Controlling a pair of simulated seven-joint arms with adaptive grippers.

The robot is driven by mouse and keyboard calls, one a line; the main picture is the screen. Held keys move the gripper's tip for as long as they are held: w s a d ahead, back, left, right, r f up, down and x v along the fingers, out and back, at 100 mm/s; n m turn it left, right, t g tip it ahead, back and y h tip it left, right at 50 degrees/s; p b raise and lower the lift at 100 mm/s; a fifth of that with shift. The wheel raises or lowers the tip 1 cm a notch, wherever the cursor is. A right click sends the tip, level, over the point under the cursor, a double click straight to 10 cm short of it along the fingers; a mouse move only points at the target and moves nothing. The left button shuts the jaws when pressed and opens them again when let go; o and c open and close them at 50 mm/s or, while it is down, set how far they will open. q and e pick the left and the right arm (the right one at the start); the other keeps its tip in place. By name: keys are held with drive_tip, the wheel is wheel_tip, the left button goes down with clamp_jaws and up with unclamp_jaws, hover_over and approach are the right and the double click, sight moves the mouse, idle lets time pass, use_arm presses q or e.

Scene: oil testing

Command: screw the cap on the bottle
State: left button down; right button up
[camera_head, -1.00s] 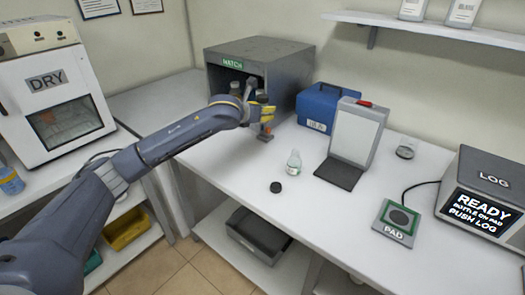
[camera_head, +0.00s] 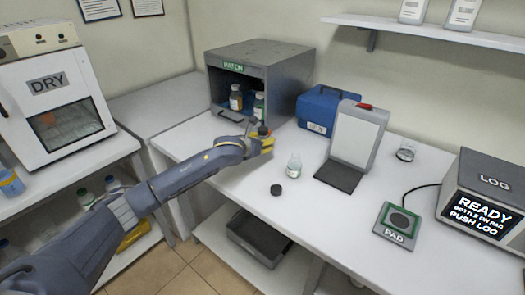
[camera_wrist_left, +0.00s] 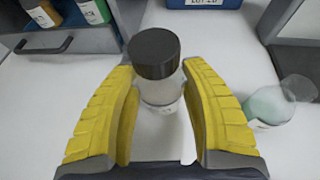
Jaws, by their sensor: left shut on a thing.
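My left gripper (camera_head: 262,145) is shut on a clear bottle with a black cap; the cap (camera_head: 263,130) shows above the yellow fingers. In the left wrist view the capped bottle (camera_wrist_left: 160,90) stands upright between the fingers (camera_wrist_left: 162,115), which hide part of its sides. An uncapped bottle (camera_head: 294,165) with pale green liquid stands on the bench to the right of the gripper; it also shows in the left wrist view (camera_wrist_left: 272,103). A loose black cap (camera_head: 276,189) lies on the bench in front of it. My right gripper is not in view.
A grey hatch box (camera_head: 285,68) holds two bottles (camera_head: 236,98) at its open mouth. A blue case (camera_head: 316,108), a clipboard-like stand (camera_head: 354,135), a glass vessel (camera_head: 405,151), the pad (camera_head: 397,223) and the log unit (camera_head: 487,205) stand farther right.

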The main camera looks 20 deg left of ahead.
use_arm(q)
drive_tip(key=shift+f, duration=2.1)
drive_tip(key=shift+f, duration=0.1)
drive_tip(key=c, duration=0.7)
unclamp_jaws()
drive_tip(key=v, duration=1.2)
drive_tip(key=shift+s, duration=0.1)
